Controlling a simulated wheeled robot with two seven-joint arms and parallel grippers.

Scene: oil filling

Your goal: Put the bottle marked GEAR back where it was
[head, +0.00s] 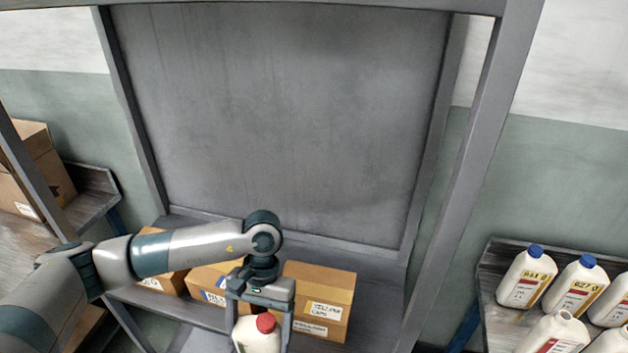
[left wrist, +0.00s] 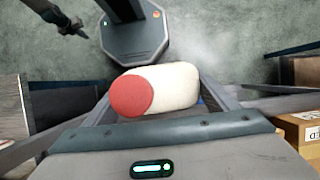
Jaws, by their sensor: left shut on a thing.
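A white bottle (head: 257,340) with a red cap hangs upright at the bottom of the head view. My left gripper (head: 259,325) is shut on it, with a finger on each side. The bottle's lower part is cut off by the picture edge, and I cannot read its marking. In the left wrist view the same bottle (left wrist: 178,84) lies between the fingers, red cap towards the camera. What seems to be my right gripper (left wrist: 76,28) shows small at the upper left of that view; its jaws are too small to judge.
Cardboard boxes (head: 318,302) stand on the shelf behind the held bottle. At the right, a shelf (head: 500,262) holds several white bottles, some with blue caps (head: 587,261) and one with an open neck (head: 566,315). A grey upright post (head: 470,180) stands between the two shelves.

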